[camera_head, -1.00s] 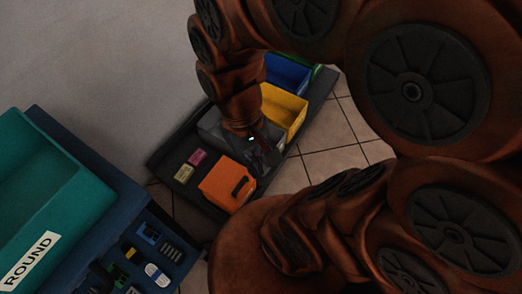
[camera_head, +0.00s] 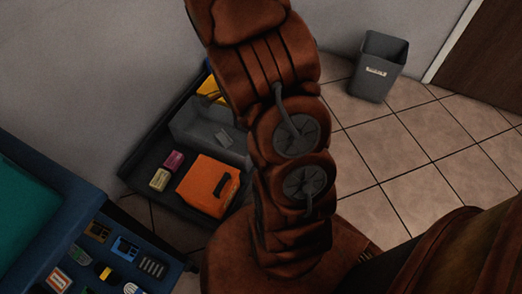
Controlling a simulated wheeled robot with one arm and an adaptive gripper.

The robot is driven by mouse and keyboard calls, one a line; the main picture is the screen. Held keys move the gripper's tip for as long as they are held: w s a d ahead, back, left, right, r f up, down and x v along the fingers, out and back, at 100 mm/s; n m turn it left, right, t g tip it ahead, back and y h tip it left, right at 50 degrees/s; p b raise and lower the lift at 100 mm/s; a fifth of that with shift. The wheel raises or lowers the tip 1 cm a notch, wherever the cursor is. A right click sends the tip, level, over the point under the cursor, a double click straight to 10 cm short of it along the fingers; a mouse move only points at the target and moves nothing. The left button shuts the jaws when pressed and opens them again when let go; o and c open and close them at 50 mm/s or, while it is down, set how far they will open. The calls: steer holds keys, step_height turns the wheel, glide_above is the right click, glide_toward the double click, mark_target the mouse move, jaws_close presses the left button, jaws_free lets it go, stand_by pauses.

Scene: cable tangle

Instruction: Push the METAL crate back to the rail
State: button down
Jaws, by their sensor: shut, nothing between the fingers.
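A grey open crate (camera_head: 192,136) stands on a dark low bench (camera_head: 150,151), between a yellow crate behind it and an orange box in front. A small pale label shows on it, too small to read, so I cannot tell whether it is the METAL crate. My arm covers its right side and part of the yellow crate (camera_head: 209,88). No rail can be made out clearly. My gripper is not visible; only my arm links show.
The orange box (camera_head: 205,186) with a black handle sits at the near end of the bench. Pink (camera_head: 173,161) and cream (camera_head: 159,180) blocks lie beside it. A grey bin (camera_head: 379,66) stands by the wall; tiled floor is clear.

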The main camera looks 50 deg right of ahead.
steer(key=s+d+f+m+h+b, duration=0.1)
steer(key=d+f+m+b, duration=0.2)
steer(key=d+f+m, duration=0.55)
steer(key=d+f+m+b, duration=0.2)
steer(key=d+f, duration=0.3)
steer(key=f, duration=0.8)
steer(key=w+f+b, duration=0.3)
steer(key=f+b, duration=0.2)
steer(key=f, duration=0.5)
steer(key=shift+w+a+b, duration=0.3)
steer(key=shift+w+a, duration=0.1)
steer(key=shift+f, duration=0.1)
